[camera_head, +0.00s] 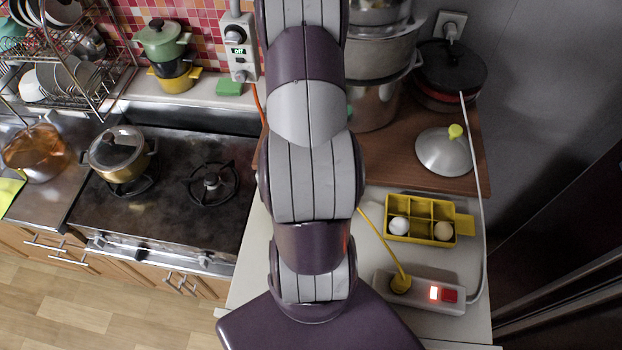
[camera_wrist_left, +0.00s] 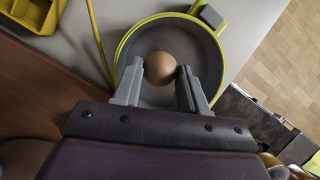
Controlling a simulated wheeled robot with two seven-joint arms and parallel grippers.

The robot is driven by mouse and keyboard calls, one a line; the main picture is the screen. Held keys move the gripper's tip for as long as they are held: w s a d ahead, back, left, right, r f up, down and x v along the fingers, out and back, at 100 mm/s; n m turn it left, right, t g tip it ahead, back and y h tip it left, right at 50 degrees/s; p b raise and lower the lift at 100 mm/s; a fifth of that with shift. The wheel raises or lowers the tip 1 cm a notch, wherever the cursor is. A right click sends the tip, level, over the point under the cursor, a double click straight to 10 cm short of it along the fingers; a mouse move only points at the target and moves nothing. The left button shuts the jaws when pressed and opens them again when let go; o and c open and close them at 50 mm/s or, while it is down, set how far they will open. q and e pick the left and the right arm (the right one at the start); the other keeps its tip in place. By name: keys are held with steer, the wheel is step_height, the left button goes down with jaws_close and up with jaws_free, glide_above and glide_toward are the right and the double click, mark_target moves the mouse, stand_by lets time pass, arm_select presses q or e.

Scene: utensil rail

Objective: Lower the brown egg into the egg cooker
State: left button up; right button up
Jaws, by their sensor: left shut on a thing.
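In the left wrist view, the brown egg (camera_wrist_left: 159,68) is between the two grey fingers of my left gripper (camera_wrist_left: 160,72), which is shut on it. The egg cooker (camera_wrist_left: 205,48), a round grey bowl with a yellow-green rim, lies directly behind the egg, and the egg appears inside its outline. I cannot tell how far the egg is above the bowl's floor. In the head view my arm hides the cooker, the held egg and the left gripper. My right gripper is in neither view.
A domed lid (camera_head: 443,156) with a yellow-green knob lies on the brown board. A power strip (camera_head: 420,293) with a lit switch and a yellow cable (camera_head: 381,244) is nearby.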

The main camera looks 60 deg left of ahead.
arm_select(q)
steer(key=shift+f+b, duration=1.4)
steer(key=shift+f, duration=0.8)
stand_by(0.7)
steer(key=o, duration=0.7)
